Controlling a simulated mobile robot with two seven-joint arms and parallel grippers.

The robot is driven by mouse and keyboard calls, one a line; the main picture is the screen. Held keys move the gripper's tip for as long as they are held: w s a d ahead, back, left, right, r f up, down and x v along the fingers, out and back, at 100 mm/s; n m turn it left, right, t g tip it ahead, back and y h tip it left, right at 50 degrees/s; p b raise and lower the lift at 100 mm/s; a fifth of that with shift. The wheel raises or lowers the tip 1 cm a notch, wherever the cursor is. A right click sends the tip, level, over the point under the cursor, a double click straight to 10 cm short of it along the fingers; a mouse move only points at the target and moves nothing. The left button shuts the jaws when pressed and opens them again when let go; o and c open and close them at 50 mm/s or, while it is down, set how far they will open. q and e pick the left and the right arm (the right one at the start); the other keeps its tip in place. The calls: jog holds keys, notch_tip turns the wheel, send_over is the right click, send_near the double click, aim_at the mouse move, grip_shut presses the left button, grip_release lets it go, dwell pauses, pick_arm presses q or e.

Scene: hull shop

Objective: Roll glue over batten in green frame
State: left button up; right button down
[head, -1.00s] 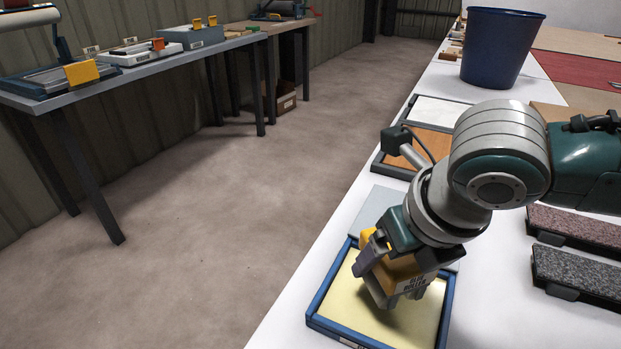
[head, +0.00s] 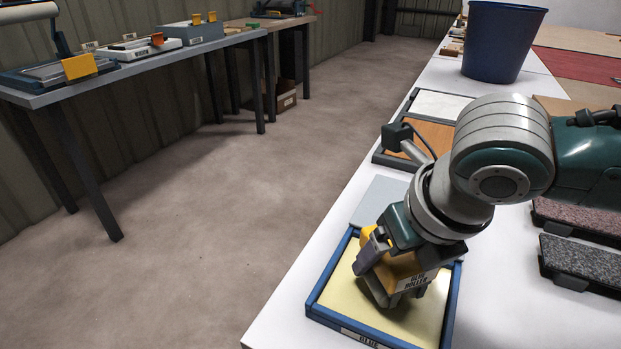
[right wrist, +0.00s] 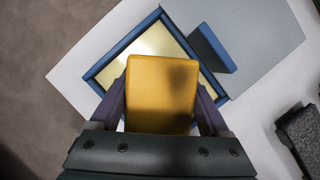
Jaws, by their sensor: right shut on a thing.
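My right gripper (right wrist: 160,108) is shut on the yellow-orange glue roller (head: 408,268), whose block also shows between the fingers in the right wrist view (right wrist: 162,85). The roller is tilted over the blue-rimmed glue tray (head: 329,276), which holds pale yellow glue (head: 350,295) and has a "GLUE" label on its front. The roller's lower end is at the glue; I cannot tell whether it touches. I cannot make out a green frame or a batten. My left gripper is not in view.
Dark framed trays with an orange-brown panel (head: 424,139) and a white panel (head: 437,104) lie farther along the white table. A blue bucket (head: 502,42) stands behind them. Speckled grey (head: 585,264) and reddish (head: 580,222) blocks lie at right. Another bench (head: 150,68) is at left.

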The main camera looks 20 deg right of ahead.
jog(key=shift+f+b, duration=0.3)
jog(key=shift+f, duration=0.25)
dwell(0.4)
dwell(1.0)
jog(key=shift+f, duration=0.1)
dwell(0.5)
jog(key=shift+p, duration=0.35)
notch_tip(320, 180, up, 7)
jog(key=p, duration=0.8)
dwell(0.4)
